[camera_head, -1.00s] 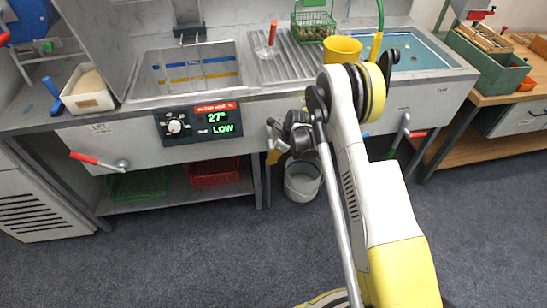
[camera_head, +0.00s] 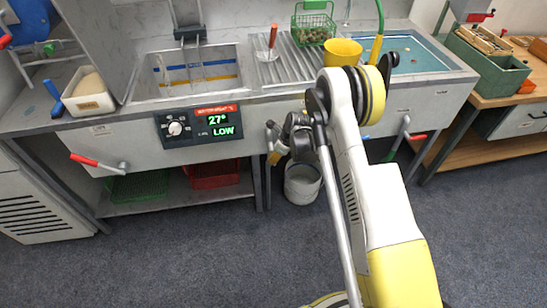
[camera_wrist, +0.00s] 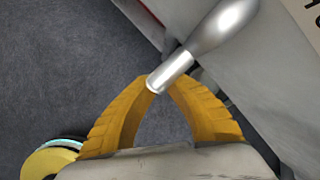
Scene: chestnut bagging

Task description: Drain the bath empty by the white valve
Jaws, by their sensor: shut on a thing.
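The bath (camera_head: 140,84) is the steel basin at the left of the sink bench, with a blue and a yellow line on its inner wall. Its display panel (camera_head: 199,124) reads 27° and LOW. My gripper (camera_head: 274,150) is at the bench front, right of the panel. In the wrist view my gripper (camera_wrist: 166,80) has its yellow fingers closed on the end of a pale silvery lever (camera_wrist: 222,27), which matches the valve lever (camera_head: 271,132) in the head view. I cannot tell how much water is in the bath.
A lever with a red grip (camera_head: 84,159) is at the bench's lower left, and another red-ended lever (camera_head: 416,135) at the right. A grey bucket (camera_head: 302,184) stands on the floor beneath my gripper. A green basket (camera_head: 313,28) holds chestnuts beside a yellow bowl (camera_head: 342,50).

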